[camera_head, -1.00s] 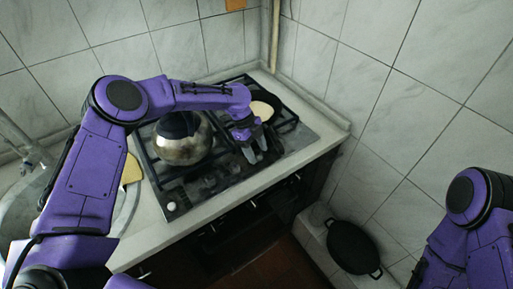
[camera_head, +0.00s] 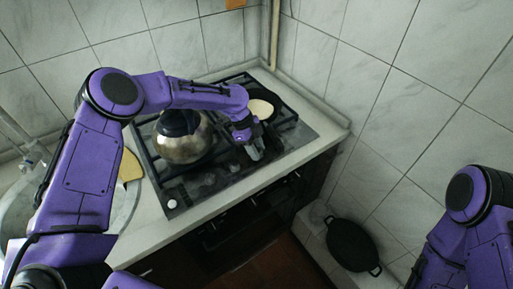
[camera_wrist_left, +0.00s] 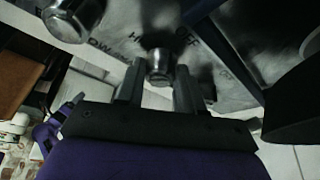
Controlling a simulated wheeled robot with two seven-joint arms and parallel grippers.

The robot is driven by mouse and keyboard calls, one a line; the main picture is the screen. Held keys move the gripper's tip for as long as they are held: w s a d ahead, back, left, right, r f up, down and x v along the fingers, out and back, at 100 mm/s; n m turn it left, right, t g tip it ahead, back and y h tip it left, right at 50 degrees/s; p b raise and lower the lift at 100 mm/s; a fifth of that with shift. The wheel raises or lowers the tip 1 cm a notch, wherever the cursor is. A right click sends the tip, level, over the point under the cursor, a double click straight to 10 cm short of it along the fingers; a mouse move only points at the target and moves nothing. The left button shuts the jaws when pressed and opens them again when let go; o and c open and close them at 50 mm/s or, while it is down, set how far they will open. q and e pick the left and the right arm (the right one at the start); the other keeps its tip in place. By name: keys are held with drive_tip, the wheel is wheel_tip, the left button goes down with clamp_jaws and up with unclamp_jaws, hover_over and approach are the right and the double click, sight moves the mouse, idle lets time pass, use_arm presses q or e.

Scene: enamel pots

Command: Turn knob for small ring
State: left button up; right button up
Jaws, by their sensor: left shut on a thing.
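The gas stove (camera_head: 190,196) sits in the counter in the head view. My left gripper (camera_head: 256,152) is at the stove's front right, pointing down. In the left wrist view, my left gripper (camera_wrist_left: 157,88) has one finger on each side of a metal knob (camera_wrist_left: 159,66) and is shut on it. Lettering with "OFF" shows on the panel beside this knob. A second metal knob (camera_wrist_left: 68,20) is at the upper left of that view. A pale knob (camera_head: 172,204) is at the stove's front left corner. My right arm shows at the right of the head view, its gripper unclear.
A metal kettle (camera_head: 183,140) stands on the stove left of my left gripper. A dark pan (camera_head: 272,103) with pale food in it is behind the gripper. A black pot (camera_head: 352,246) is low at the right. A tiled wall (camera_head: 410,120) borders the stove's right side.

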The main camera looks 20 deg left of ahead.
use_arm(q)
drive_tip(key=n+t, duration=0.1)
drive_tip(key=n, duration=0.2)
drive_tip(key=shift+r+n+p, duration=0.1)
drive_tip(key=shift+n+p, duration=0.2)
drive_tip(key=n+t, duration=0.1)
drive_tip(key=n, duration=0.1)
drive_tip(key=n+t+p, duration=0.1)
drive_tip(key=n, duration=0.1)
drive_tip(key=shift+s+n+y, duration=0.2)
drive_tip(key=shift+n+y, duration=0.1)
drive_tip(key=shift+y, duration=0.1)
drive_tip(key=n+t+y+p, duration=0.1)
drive_tip(key=n+p, duration=0.1)
drive_tip(key=n, duration=0.3)
drive_tip(key=shift+s+d, duration=0.1)
drive_tip(key=shift+d, duration=0.05)
drive_tip(key=shift+n+t+y+p, duration=0.4)
drive_tip(key=shift+n+y+p, duration=0.2)
drive_tip(key=shift+n, duration=0.7)
drive_tip(key=o, duration=1)
